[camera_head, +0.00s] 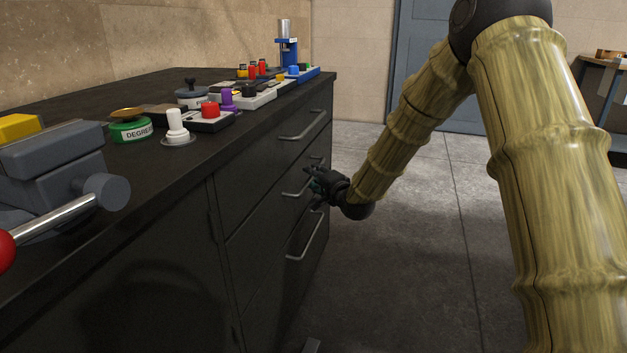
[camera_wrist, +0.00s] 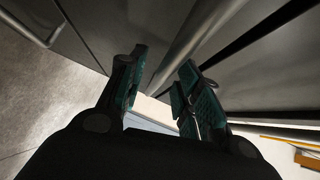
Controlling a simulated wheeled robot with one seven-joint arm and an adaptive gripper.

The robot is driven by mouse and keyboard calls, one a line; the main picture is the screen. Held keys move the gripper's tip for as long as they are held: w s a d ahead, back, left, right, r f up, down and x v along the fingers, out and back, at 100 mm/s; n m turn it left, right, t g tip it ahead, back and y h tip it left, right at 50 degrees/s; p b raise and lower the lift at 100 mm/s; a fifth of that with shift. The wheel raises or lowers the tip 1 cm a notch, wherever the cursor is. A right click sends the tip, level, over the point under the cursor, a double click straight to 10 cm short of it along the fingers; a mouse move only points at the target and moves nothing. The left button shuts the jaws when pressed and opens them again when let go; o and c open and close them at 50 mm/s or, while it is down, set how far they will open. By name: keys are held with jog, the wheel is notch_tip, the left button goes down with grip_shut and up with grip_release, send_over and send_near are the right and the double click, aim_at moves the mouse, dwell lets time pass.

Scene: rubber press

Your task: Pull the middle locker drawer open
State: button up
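The dark cabinet has drawers with metal bar handles. The middle drawer (camera_head: 262,205) has its handle (camera_head: 296,192) beside my gripper (camera_head: 318,181), partly hidden by it. In the wrist view my gripper (camera_wrist: 163,72) has its two green-padded fingers apart. A metal handle bar (camera_wrist: 195,42) runs down between the fingers, and I see a gap on at least one side of it. A dark slot (camera_wrist: 268,38) runs alongside the bar; I cannot tell whether it is a seam or a slightly open drawer.
The top drawer handle (camera_head: 303,127) is above and the lower drawer handle (camera_head: 307,240) below. The worktop holds a vise (camera_head: 55,165), a green degreaser tin (camera_head: 131,130) and button boxes (camera_head: 207,116). Open floor (camera_head: 410,250) lies right of the cabinet.

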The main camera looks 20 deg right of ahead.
jog(key=shift+x, duration=0.8)
grip_shut()
